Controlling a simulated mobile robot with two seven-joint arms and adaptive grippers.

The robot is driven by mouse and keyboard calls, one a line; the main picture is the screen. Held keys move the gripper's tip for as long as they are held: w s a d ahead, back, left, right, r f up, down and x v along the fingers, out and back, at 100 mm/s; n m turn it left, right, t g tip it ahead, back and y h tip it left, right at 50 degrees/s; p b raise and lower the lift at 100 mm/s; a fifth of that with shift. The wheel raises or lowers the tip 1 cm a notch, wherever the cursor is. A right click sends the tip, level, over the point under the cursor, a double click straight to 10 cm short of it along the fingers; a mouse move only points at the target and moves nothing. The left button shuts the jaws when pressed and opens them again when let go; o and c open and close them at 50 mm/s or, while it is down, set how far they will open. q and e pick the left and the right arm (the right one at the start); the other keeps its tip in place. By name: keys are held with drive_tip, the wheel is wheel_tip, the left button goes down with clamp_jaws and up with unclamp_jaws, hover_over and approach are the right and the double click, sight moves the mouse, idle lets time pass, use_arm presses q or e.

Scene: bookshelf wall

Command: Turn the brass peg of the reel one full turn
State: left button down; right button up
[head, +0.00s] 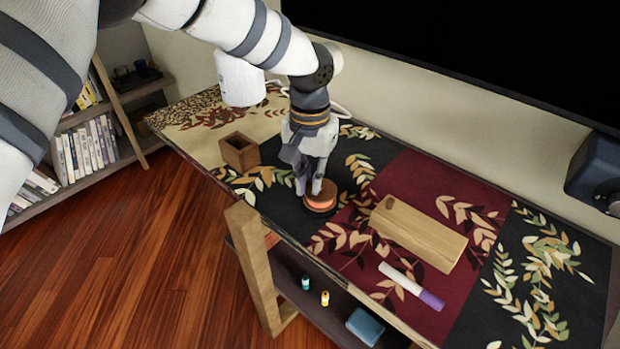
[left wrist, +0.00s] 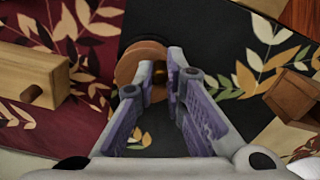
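The reel (head: 320,200) is a small round brown spool with an orange band, standing on the dark part of the cloth near the table's front edge. My left gripper (head: 315,188) points down over it, its fingertips at the reel's top. In the left wrist view, the reel's round top (left wrist: 128,66) shows beyond the fingertips (left wrist: 161,78), which are a narrow gap apart near its edge. The fingers largely hide the brass peg, so I cannot tell whether they grip it or only stand around it. My right gripper is out of view.
A wooden block with a hole (head: 420,233) lies right of the reel, with a white-and-purple marker (head: 411,285) in front of it. An open wooden box (head: 239,151) stands to the left. A dark screen (head: 480,50) spans the wall behind. Small items lie on the lower shelf (head: 315,305).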

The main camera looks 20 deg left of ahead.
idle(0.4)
use_arm(q)
drive_tip(key=shift+w+a+m, duration=0.15)
drive_tip(key=shift+w+m, duration=0.05)
drive_tip(key=shift+m, duration=0.9)
drive_tip(key=m, duration=0.2)
drive_tip(key=shift+w+a+m, duration=0.1)
drive_tip(key=shift+w+m, duration=0.15)
drive_tip(key=shift+m, duration=0.15)
drive_tip(key=m, duration=0.2)
drive_tip(key=shift+w+m, duration=0.25)
drive_tip(key=shift+m, duration=0.15)
drive_tip(key=m, duration=0.3)
drive_tip(key=shift+w+m, duration=0.3)
drive_tip(key=shift+w, duration=0.05)
drive_tip(key=m, duration=0.4)
drive_tip(key=w+m, duration=0.1)
drive_tip(key=m, duration=0.1)
drive_tip(key=shift+d+b, duration=0.3)
drive_tip(key=shift+b, duration=0.1)
drive_tip(key=m, duration=0.4)
drive_tip(key=d+m, duration=0.1)
drive_tip(key=m, duration=0.1)
drive_tip(key=shift+w, duration=0.3)
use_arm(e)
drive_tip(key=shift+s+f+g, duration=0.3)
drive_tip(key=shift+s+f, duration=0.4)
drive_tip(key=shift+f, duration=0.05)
use_arm(q)
drive_tip(key=shift+m, duration=0.3)
